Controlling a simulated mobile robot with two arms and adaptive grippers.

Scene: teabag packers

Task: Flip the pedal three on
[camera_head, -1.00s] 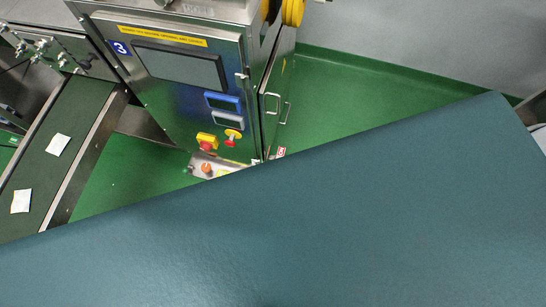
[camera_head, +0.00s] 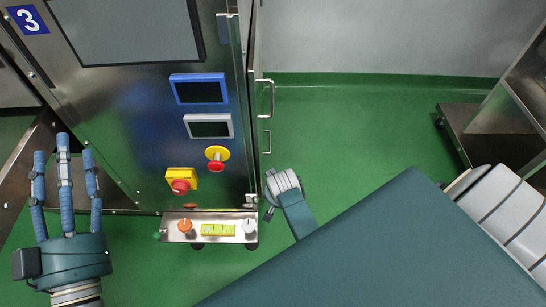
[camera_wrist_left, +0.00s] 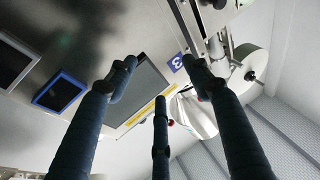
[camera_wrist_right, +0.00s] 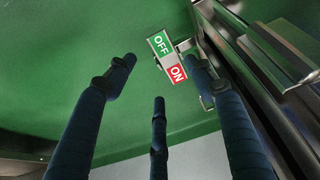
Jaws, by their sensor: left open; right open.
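The pedal (camera_wrist_right: 168,58) shows in the right wrist view, with a green OFF label above a red ON label. I cannot tell which way it is tipped. It is not visible in the head view. My right gripper (camera_wrist_right: 157,76) is open and empty; its right finger overlaps the pedal's edge in that view, and contact cannot be told. My left gripper (camera_head: 65,153) is open and empty at the left of the head view, fingers upward, in front of the machine marked 3 (camera_head: 120,130). It also shows open in the left wrist view (camera_wrist_left: 158,76).
The machine front carries a blue-framed display (camera_head: 198,89), a red emergency button (camera_head: 180,186) and a red knob on yellow (camera_head: 217,159). A control box (camera_head: 210,227) juts out below. Green floor (camera_head: 350,135) is clear right of the machine. A metal stand (camera_head: 480,130) is at the right.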

